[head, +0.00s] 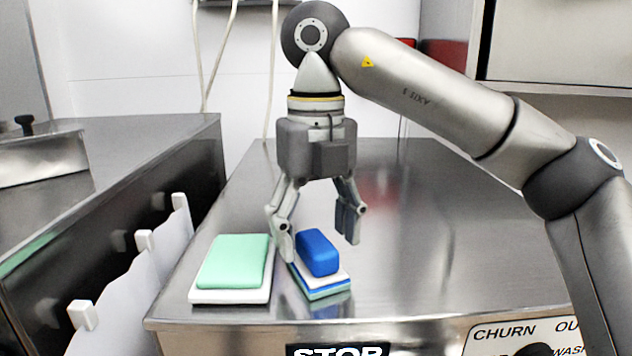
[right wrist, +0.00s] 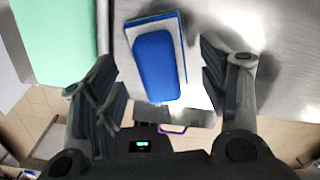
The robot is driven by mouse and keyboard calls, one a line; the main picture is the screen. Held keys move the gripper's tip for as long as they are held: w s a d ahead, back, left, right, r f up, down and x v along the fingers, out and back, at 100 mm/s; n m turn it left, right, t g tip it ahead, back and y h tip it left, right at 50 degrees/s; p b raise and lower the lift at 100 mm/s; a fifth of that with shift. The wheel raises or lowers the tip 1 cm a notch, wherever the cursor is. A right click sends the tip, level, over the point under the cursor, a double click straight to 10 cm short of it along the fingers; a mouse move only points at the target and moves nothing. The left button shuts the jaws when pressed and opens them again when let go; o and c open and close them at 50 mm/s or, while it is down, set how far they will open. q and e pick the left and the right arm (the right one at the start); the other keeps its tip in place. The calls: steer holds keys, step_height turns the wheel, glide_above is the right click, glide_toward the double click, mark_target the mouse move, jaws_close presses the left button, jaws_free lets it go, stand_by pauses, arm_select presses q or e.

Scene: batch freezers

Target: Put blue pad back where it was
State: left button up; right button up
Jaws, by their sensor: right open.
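The blue pad (head: 318,252) lies on top of a small stack of thin white, blue and green layers (head: 322,285) on the steel machine top. My right gripper (head: 318,245) is over it, pointing down, with its open fingers on either side of the pad. In the right wrist view the blue pad (right wrist: 157,66) sits between the two fingers, with visible gaps on both sides. My left gripper is in neither view.
A mint-green pad on a white base (head: 232,262) lies just left of the stack. The steel top (head: 420,230) is clear to the right and behind. Its front edge, with a STOP label (head: 338,350), is close. A second steel machine (head: 110,150) stands at left across a gap.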

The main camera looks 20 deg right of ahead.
mark_target(315, 238)
step_height(315, 238, up, 10)
steer(key=p, duration=0.1)
steer(key=shift+f+p, duration=0.2)
steer(key=shift+p, duration=0.2)
steer(key=shift+f, duration=0.1)
